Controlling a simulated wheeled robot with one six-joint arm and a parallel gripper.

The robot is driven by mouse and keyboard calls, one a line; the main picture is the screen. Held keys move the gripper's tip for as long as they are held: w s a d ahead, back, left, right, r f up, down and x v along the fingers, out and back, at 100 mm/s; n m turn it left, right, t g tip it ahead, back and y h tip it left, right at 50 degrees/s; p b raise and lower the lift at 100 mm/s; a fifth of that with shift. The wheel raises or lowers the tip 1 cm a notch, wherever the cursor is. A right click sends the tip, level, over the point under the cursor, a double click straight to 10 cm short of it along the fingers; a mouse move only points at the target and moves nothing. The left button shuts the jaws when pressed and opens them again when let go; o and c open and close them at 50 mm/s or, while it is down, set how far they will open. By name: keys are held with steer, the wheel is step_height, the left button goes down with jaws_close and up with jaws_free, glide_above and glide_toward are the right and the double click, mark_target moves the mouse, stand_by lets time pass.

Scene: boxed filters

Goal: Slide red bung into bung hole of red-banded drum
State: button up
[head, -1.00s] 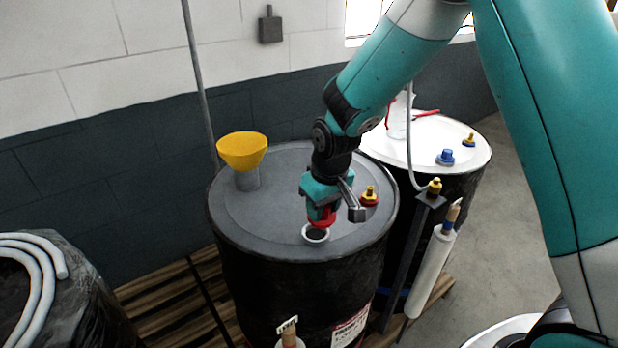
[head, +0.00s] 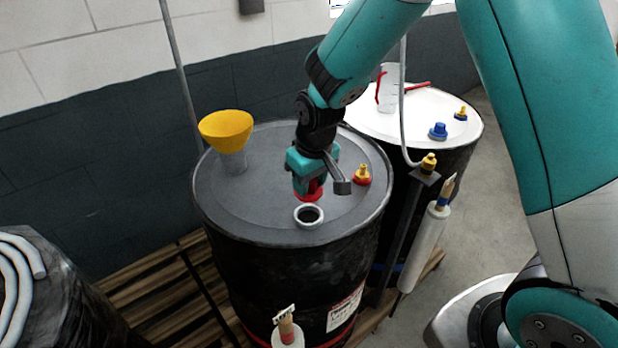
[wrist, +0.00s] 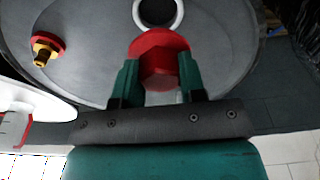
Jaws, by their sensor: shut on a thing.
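My gripper (head: 309,192) is shut on the red bung (head: 312,190), above the grey lid of the red-banded drum (head: 265,215). In the wrist view the red bung (wrist: 160,57) sits between the two green fingers of my gripper (wrist: 159,75). The bung hole (head: 309,216) is a dark opening with a pale ring. It lies just in front of the bung in the head view, and the ring (wrist: 158,12) shows at the top of the wrist view. The bung is beside the hole, not in it. Its lower end is hard to see.
A yellow funnel (head: 226,126) stands at the lid's back left. A red fitting with a yellow top (head: 362,175) sits right of my gripper. A white-topped drum (head: 405,122) with blue fittings stands behind right. A brush (head: 287,325) is at the drum's front.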

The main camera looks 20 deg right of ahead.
mark_target(309, 196)
steer(key=shift+f+b, duration=1.4)
steer(key=shift+f, duration=0.85)
steer(key=shift+f+b, duration=1)
steer(key=shift+f, duration=0.4)
steer(key=o, duration=1)
steer(key=shift+r, duration=0.15)
step_height(309, 196, up, 17)
steer(key=s+b, duration=0.2)
steer(key=shift+s+d+b, duration=0.25)
steer(key=shift+d+b, duration=0.15)
steer(key=s+a+f+n+g+y, duration=0.1)
steer(key=s+a+n+y, duration=0.2)
steer(key=s, duration=1.8)
steer(key=shift+s+a+f+g+y, duration=0.2)
steer(key=shift+s+a+g+y, duration=0.15)
steer(key=shift+a, duration=0.85)
